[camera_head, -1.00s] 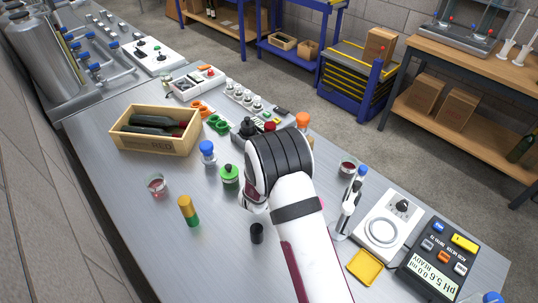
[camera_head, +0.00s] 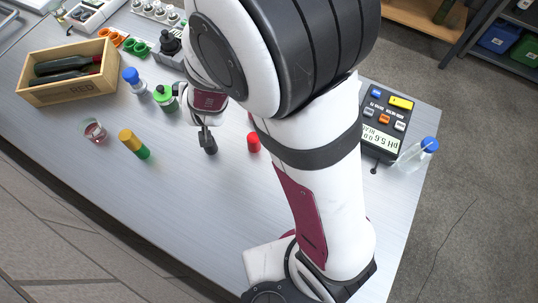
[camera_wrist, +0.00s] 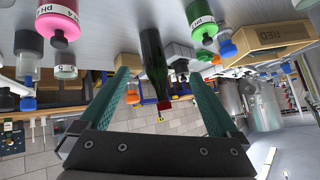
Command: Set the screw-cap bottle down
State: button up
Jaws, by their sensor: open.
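The screw-cap bottle (camera_wrist: 154,62), dark green with a red cap, shows in the wrist view, which is upside down. It stands upright on the steel bench. My gripper (camera_wrist: 158,74) is open; its two green fingers are on either side of the bottle in the picture, with clear gaps to it. How far the bottle is beyond the fingertips I cannot tell. In the head view my gripper (camera_head: 207,130) is low over the bench, partly hidden by my arm. I cannot make out the bottle there.
A wooden crate (camera_head: 67,92) holds dark bottles. The front bench is clear.

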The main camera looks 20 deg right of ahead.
jog(key=s+d+r+g, duration=0.2)
jog(key=s+d+g, duration=0.1)
jog(key=s, duration=0.6)
jog(key=s+d+r+m+g, duration=0.1)
jog(key=s+d+r+g, duration=0.1)
jog(key=s, duration=0.8)
jog(key=s+d+r+m+g+y, duration=0.1)
jog(key=s+d+r+g, duration=0.2)
jog(key=s, duration=0.7)
jog(key=shift+d+g, duration=0.35)
jog(key=shift+g, duration=0.55)
jog(key=shift+s, duration=0.1)
